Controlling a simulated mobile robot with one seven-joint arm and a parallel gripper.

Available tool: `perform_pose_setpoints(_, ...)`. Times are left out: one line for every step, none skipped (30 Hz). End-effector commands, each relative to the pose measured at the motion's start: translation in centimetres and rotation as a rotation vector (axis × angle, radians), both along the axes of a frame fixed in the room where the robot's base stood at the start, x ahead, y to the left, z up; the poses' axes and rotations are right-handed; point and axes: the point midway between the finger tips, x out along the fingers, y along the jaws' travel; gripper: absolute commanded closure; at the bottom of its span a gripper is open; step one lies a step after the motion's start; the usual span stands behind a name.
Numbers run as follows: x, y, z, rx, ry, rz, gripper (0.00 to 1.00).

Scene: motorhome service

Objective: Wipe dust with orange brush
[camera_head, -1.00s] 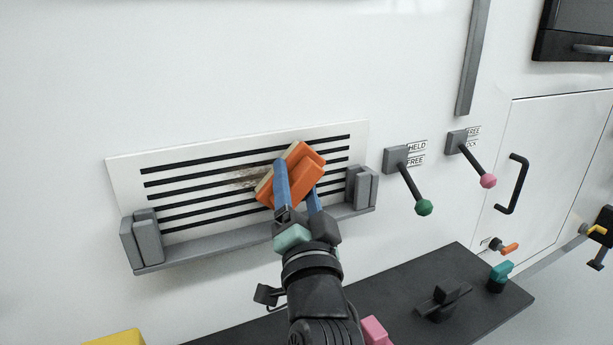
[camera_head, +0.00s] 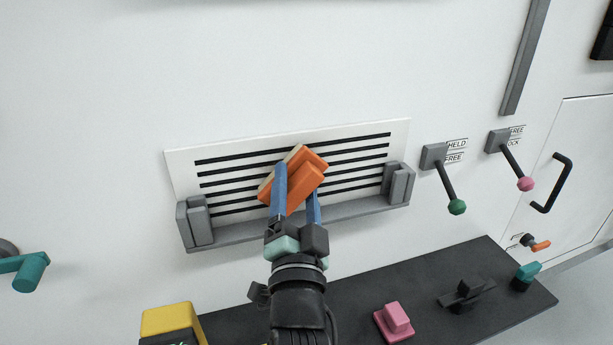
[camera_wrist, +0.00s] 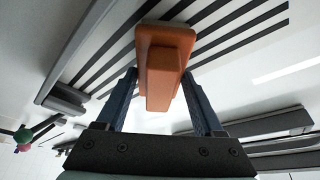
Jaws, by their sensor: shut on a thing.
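The orange brush (camera_head: 305,188) has an orange back and handle and a pale bristle edge. My gripper (camera_head: 297,198) is shut on its handle, with one blue finger on each side. No brown dust shows on the visible part of the panel. The part behind the brush and fingers is hidden.
A grey ledge (camera_head: 240,234) with grey end brackets (camera_head: 398,183) runs under the panel. A green-knobbed lever (camera_head: 457,206) and a pink-knobbed lever (camera_head: 525,183) stick out at right. Below are a dark shelf (camera_head: 350,290), a pink block (camera_head: 394,321) and a yellow block (camera_head: 170,322).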

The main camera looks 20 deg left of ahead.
Motion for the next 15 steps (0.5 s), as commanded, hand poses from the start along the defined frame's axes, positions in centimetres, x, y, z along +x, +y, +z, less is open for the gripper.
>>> perform_pose_setpoints(0.0, 0.1, 0.1, 0.0, 0.0, 0.0, 0.75)
perform_pose_setpoints(-0.1, 0.1, 0.1, 0.0, 0.0, 0.0, 0.75)
perform_pose_setpoints(-0.1, 0.2, 0.2, 0.0, 0.0, 0.0, 0.75)
perform_pose_setpoints(-0.2, 0.3, 0.2, 0.0, 0.001, -0.001, 0.75)
perform_pose_setpoints(-0.2, 0.5, 0.3, 0.001, 0.002, -0.001, 0.75)
perform_pose_setpoints(-0.3, 0.6, 0.4, 0.002, 0.003, -0.001, 0.75)
perform_pose_setpoints(-0.4, 0.8, 0.4, 0.001, 0.002, -0.001, 0.75)
perform_pose_setpoints(-0.5, 0.9, 0.4, 0.001, 0.002, -0.001, 0.75)
perform_pose_setpoints(-0.6, 1.1, 0.3, 0.0, 0.003, -0.001, 0.75)
perform_pose_setpoints(-0.7, 1.2, 0.4, 0.001, 0.002, -0.001, 0.75)
perform_pose_setpoints(-0.8, 1.4, 0.4, 0.001, 0.002, -0.001, 0.75)
perform_pose_setpoints(-0.9, 1.6, 0.4, 0.0, 0.002, 0.0, 0.75)
perform_pose_setpoints(-1.0, 1.7, 0.4, -0.001, 0.0, 0.0, 0.75)
perform_pose_setpoints(-1.1, 1.9, 0.4, -0.002, 0.0, 0.002, 0.75)
perform_pose_setpoints(-1.0, 1.8, 0.4, 0.0, 0.002, 0.0, 0.75)
